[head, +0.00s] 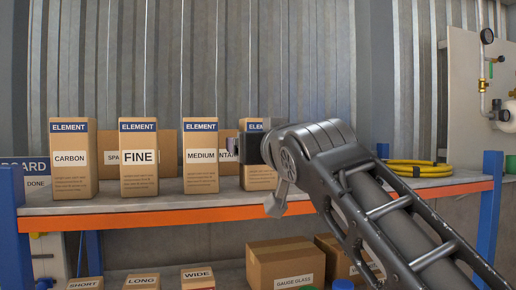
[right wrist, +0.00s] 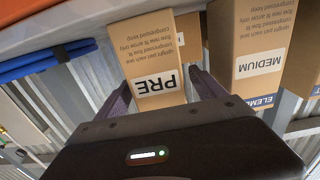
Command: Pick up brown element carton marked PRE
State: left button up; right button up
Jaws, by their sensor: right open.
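The brown PRE carton (right wrist: 155,60) shows upside down in the right wrist view, with a white label reading PRE. In the head view it is the fourth ELEMENT carton (head: 257,178) from the left on the shelf, its label hidden behind my right gripper (head: 246,149). In the right wrist view my right gripper (right wrist: 160,82) is open, with one dark finger at each side of the PRE carton. I cannot tell whether the fingers touch it. My left gripper is not in view.
The MEDIUM carton (head: 201,160) stands close left of PRE, then FINE (head: 139,160) and CARBON (head: 73,160). More cartons stand behind them. The orange-edged shelf (head: 130,219) is clear towards the yellow hose coil (head: 415,168). Boxes (head: 285,258) sit below.

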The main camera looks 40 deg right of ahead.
jog(key=shift+p+x, duration=0.45)
jog(key=shift+x, duration=1.15)
jog(key=shift+r, duration=0.1)
jog(key=c, duration=1.6)
